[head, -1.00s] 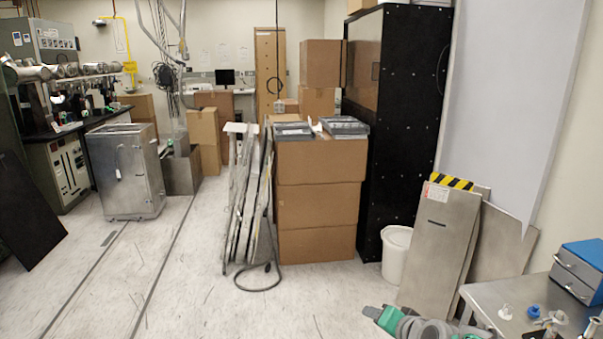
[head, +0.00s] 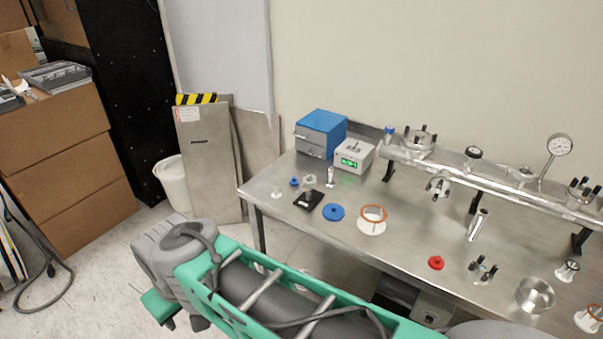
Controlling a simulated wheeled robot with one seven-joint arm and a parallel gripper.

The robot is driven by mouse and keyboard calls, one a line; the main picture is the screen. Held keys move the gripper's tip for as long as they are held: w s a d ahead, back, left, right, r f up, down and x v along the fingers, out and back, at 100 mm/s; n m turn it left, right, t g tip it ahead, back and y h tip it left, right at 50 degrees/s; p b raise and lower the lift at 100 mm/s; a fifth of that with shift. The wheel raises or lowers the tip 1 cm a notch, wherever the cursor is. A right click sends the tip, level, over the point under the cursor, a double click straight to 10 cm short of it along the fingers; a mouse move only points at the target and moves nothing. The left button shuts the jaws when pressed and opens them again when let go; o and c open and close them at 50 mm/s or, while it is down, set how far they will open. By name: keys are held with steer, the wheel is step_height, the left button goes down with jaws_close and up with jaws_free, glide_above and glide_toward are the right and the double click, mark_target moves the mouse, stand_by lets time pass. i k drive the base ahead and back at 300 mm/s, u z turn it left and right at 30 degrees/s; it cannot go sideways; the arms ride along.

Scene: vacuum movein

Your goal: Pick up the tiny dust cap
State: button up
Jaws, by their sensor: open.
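Several small caps lie on the steel bench (head: 385,272). A tiny blue cap (head: 294,182) is near its left end, close to the blue drawer box. A wider flat blue disc (head: 333,212) lies farther right, and a small red cap (head: 436,262) lies near the front edge. I cannot tell for certain which of these is the dust cap; the tiny blue one is the smallest. My green and grey arm (head: 250,290) crosses the bottom of the view in front of the bench. My gripper's fingers do not show.
A blue drawer box (head: 322,132) and a grey meter (head: 353,154) stand at the back left of the bench. A metal pipe (head: 470,178) with fittings runs along the back. A ring with an orange seal (head: 373,218) and a metal cup (head: 535,294) also stand there.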

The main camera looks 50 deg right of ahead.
mark_target(294, 182)
steer(key=z, duration=1.55)
